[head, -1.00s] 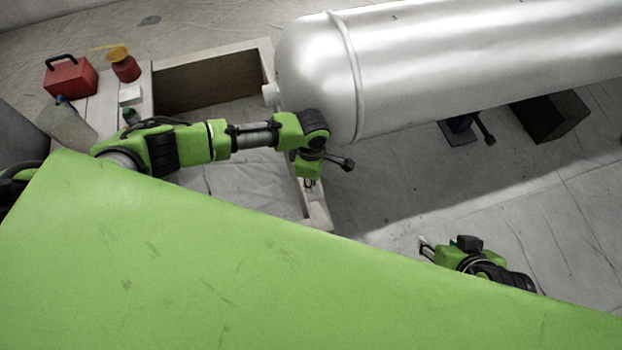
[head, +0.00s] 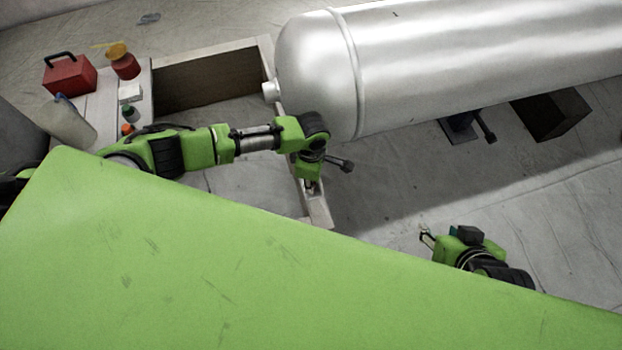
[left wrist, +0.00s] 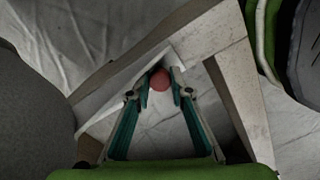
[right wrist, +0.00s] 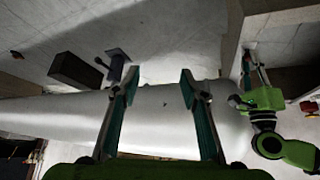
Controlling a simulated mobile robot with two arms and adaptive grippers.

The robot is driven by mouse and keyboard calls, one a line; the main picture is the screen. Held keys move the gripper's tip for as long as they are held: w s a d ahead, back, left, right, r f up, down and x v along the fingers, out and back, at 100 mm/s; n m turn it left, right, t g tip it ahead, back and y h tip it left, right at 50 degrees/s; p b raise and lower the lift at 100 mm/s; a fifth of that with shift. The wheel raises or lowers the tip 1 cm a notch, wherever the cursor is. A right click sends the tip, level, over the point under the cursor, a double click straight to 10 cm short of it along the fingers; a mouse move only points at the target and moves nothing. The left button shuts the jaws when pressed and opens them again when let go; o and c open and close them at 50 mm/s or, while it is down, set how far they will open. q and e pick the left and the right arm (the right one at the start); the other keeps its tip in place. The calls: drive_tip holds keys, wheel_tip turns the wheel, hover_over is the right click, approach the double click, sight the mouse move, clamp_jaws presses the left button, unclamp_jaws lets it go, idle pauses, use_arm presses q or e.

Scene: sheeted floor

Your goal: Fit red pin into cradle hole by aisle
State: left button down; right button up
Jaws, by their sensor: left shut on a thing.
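The red pin (left wrist: 159,80) shows as a round red end between the fingertips of my left gripper (left wrist: 160,88) in the left wrist view. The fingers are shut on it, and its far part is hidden. In the head view my left gripper (head: 310,187) points down over the near end of a pale framed structure, seemingly the cradle (head: 319,211). Its beams (left wrist: 238,85) also surround the fingertips in the left wrist view. I cannot make out a hole, or whether the pin touches the frame. My right gripper (right wrist: 160,82) is open and empty; it also shows in the head view (head: 426,236).
A large silver tank (head: 450,65) lies behind and right of my left gripper. A red toolbox (head: 70,75), a red-and-yellow container (head: 123,62) and bottles stand on a pale surface at left.

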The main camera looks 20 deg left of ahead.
use_arm(q)
drive_tip(key=shift+f, duration=0.25)
use_arm(e)
drive_tip(key=shift+w+a+r, duration=0.1)
drive_tip(key=shift+w, duration=0.15)
use_arm(q)
drive_tip(key=shift+f, duration=0.25)
drive_tip(key=c, duration=1.8)
unclamp_jaws()
drive_tip(key=shift+o, duration=0.2)
drive_tip(key=shift+w, duration=0.1)
use_arm(e)
drive_tip(key=shift+w+a+r+t, duration=0.2)
drive_tip(key=shift+w+r+t, duration=0.05)
drive_tip(key=shift+w+t, duration=0.2)
use_arm(q)
drive_tip(key=shift+w+d+r, duration=0.15)
drive_tip(key=shift+r, duration=0.15)
wheel_tip(320, 180, up, 11)
drive_tip(key=shift+s+a, duration=0.25)
drive_tip(key=shift+s, duration=0.1)
use_arm(e)
drive_tip(key=shift+d, duration=0.1)
